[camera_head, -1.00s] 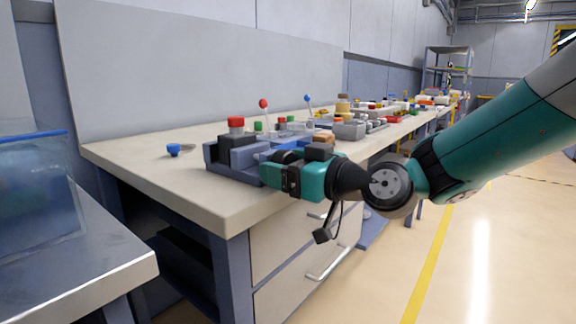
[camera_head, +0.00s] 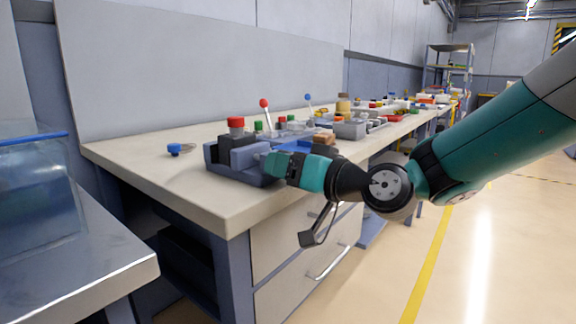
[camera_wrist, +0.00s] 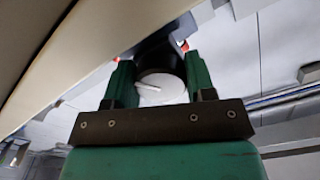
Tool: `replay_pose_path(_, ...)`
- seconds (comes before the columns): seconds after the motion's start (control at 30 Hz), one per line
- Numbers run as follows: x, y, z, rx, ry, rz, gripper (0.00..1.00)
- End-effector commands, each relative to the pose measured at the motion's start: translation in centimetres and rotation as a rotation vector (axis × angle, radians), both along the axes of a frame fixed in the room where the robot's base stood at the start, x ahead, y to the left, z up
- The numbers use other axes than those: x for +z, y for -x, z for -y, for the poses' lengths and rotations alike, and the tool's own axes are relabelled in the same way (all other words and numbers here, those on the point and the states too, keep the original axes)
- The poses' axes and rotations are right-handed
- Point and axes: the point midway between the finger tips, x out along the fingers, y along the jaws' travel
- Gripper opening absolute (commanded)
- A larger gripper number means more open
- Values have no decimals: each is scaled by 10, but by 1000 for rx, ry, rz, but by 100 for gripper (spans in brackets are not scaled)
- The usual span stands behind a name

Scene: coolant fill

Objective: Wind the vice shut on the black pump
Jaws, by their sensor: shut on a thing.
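The blue-grey vice (camera_head: 222,160) stands at the near end of the bench. A dark part with a red cap (camera_head: 236,122) shows at its jaws. It looks like the black pump, mostly hidden by the vice; I cannot tell how tightly the jaws meet it. My gripper (camera_head: 270,166) is at the vice's right, front side. In the wrist view, its two green fingers (camera_wrist: 160,82) stand on either side of a round grey knob (camera_wrist: 162,92) with a pale line across it. They are shut on this knob, which looks like the vice's handle.
The bench top (camera_head: 140,158) is clear in front and left of the vice, except for a small blue-capped item (camera_head: 175,149). Levers with red (camera_head: 264,103) and blue balls stand behind. Several parts line the bench to the right. A clear tank (camera_head: 35,195) stands at left.

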Motion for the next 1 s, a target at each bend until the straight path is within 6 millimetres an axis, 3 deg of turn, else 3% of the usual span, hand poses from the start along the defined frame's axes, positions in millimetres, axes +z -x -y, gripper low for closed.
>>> replay_pose_path(0.2, 0, 1, 0, 2, 2, 0, 26)
replay_pose_path(0.23, 0, 1, 0, 2, 2, 0, 57)
replay_pose_path(0.3, -1, 0, 0, 1, 2, 1, 73)
replay_pose_path(0.33, -1, 0, 0, 1, 2, 1, 76)
replay_pose_path(0.77, -1, 1, 2, -1, 3, 2, 76)
replay_pose_path(1.0, -2, 24, 33, -5, 3, 1, 76)
